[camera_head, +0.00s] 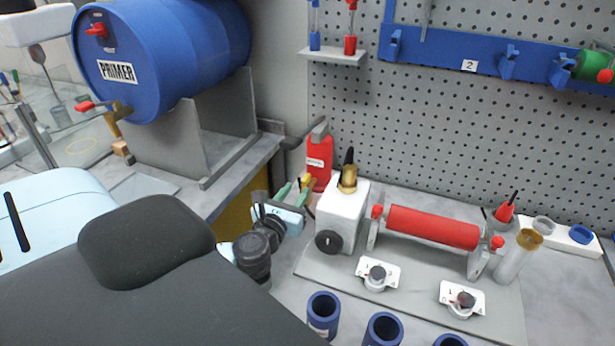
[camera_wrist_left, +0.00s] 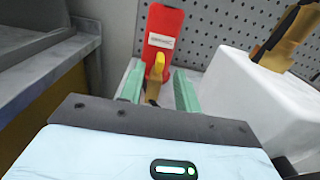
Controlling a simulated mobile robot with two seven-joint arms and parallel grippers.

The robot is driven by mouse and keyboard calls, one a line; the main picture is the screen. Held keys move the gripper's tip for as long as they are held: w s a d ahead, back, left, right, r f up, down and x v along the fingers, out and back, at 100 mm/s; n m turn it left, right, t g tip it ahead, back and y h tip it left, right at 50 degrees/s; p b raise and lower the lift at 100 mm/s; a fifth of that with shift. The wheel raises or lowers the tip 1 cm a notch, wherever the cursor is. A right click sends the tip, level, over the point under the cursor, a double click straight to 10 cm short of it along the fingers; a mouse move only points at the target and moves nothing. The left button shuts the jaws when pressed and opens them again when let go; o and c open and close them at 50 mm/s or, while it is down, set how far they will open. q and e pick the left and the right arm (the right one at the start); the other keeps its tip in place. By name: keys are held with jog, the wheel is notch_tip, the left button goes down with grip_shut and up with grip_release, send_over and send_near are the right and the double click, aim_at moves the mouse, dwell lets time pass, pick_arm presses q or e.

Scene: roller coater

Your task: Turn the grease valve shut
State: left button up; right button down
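A small yellow lever (camera_head: 307,182), which looks like the grease valve's handle, stands in front of a red container with a white label (camera_head: 319,160). In the left wrist view the lever (camera_wrist_left: 157,68) points up, with a dark part below it. My left gripper (camera_head: 295,190) has pale green fingers, one on each side of the lever. In the left wrist view the fingers (camera_wrist_left: 158,88) are apart, with gaps between them and the lever. The valve's lower body is mostly hidden by my gripper. My right gripper is not in view.
A white block (camera_head: 342,212) with a brass, black-topped part (camera_head: 348,177) stands close right of my left gripper. A red roller (camera_head: 433,227) lies further right. A blue PRIMER drum (camera_head: 175,50) rests on a grey stand at left. Blue cups (camera_head: 323,312) stand in front.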

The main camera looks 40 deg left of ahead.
aim_at(303, 182)
pick_arm(q)
jog(key=x, duration=0.7)
jog(key=shift+w+d, duration=0.1)
jog(key=shift+w, duration=0.05)
grip_shut()
